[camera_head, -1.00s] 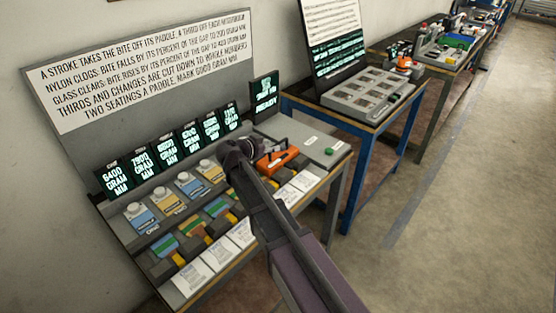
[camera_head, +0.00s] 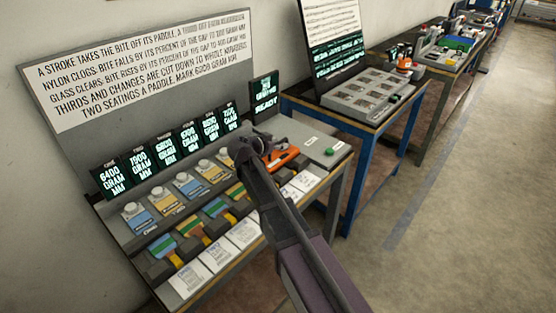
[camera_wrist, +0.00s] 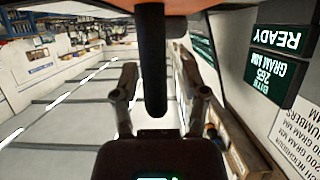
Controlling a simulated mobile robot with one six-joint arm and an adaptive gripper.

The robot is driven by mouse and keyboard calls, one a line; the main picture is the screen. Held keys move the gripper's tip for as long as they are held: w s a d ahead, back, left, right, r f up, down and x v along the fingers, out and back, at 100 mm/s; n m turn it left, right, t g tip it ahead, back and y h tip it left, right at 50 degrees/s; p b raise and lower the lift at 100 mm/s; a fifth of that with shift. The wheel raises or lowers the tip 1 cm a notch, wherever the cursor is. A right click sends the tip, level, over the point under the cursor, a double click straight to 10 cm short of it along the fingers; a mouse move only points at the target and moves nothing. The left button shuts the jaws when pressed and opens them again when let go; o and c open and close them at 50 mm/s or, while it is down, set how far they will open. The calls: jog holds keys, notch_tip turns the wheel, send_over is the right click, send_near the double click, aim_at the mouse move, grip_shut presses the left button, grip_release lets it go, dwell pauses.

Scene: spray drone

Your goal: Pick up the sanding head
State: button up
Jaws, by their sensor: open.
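An orange block-like tool (camera_head: 284,160) lies at the right part of the near bench, beside the grey box; it may be the sanding head, but I cannot tell for sure. My gripper (camera_head: 264,146) is just left of it in the head view, over the bench, and hides part of what lies behind. In the wrist view my gripper (camera_wrist: 163,88) has its two fingers spread wide apart, with nothing clearly held. A dark bar (camera_wrist: 154,60) crosses between them in the picture; I cannot tell what it is.
The near bench carries several paddles (camera_head: 163,244), white cards (camera_head: 190,278), blue and yellow blocks (camera_head: 137,214) and small lit displays (camera_head: 112,178). A grey box with a green button (camera_head: 330,152) stands at its right end. A blue-framed bench (camera_head: 352,125) stands beyond. The floor at right is clear.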

grip_shut()
jog(key=shift+r, duration=0.2)
dwell(0.5)
notch_tip(320, 180, up, 4)
jog(key=p, duration=0.3)
jog(key=shift+f+p, duration=0.25)
jog(key=shift+p, duration=0.15)
jog(key=s+d, duration=0.3)
jog(key=s, duration=0.4)
jog(key=s+d+r+p, duration=0.1)
jog(key=s+d, duration=0.3)
jog(key=s, duration=0.3)
jog(key=shift+s, duration=0.25)
jog(key=shift+r, duration=0.1)
